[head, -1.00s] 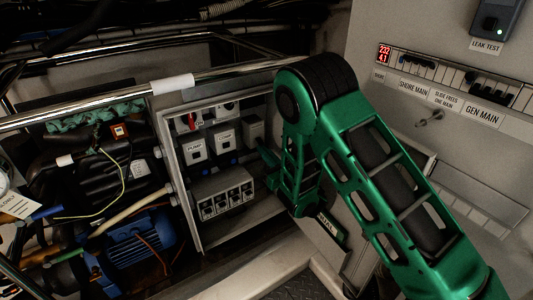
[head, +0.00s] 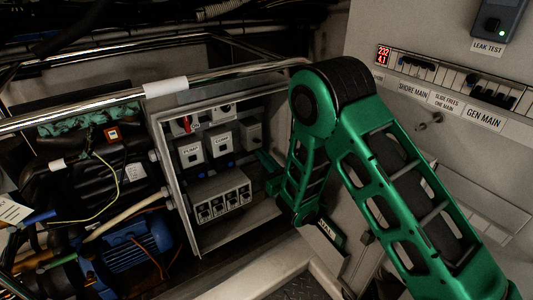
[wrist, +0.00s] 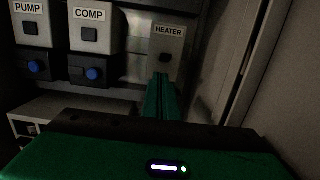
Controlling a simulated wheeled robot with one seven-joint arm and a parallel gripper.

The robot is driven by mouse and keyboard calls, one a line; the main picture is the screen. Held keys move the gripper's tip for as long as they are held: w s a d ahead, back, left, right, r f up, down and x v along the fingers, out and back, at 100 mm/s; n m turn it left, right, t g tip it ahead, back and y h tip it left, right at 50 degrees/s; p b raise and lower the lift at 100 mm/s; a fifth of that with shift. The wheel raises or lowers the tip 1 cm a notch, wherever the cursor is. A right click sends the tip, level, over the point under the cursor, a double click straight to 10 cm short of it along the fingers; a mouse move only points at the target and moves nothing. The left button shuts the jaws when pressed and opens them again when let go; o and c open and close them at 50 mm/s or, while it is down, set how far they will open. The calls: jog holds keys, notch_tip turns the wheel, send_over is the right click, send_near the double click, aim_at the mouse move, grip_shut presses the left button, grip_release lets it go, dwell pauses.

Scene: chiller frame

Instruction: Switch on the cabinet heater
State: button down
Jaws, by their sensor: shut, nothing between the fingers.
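The heater unit (wrist: 168,42) is a grey box labelled HEATER in the wrist view, with a small dark square button (wrist: 165,57) low on its face. It also shows in the head view as the rightmost grey box (head: 251,133) in the open cabinet, its label unreadable there. My gripper (wrist: 160,80) is shut and empty, its green fingers pointing at the heater just below the button. Whether the fingertips touch it cannot be told. In the head view my gripper (head: 264,160) is at the cabinet's right side, partly hidden by my arm.
The PUMP unit (wrist: 31,25) and COMP unit (wrist: 90,28) stand left of the heater, with blue knobs below. A socket block (head: 222,197) sits lower in the cabinet. The cabinet's side wall (wrist: 247,60) is close on the right. A chrome rail (head: 235,77) crosses above.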

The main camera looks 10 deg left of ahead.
jog(key=s+d+r, duration=0.4)
jog(key=s+d, duration=0.1)
jog(key=s, duration=0.1)
jog(key=shift+s+d, duration=0.25)
jog(key=shift+r, duration=0.1)
dwell(0.4)
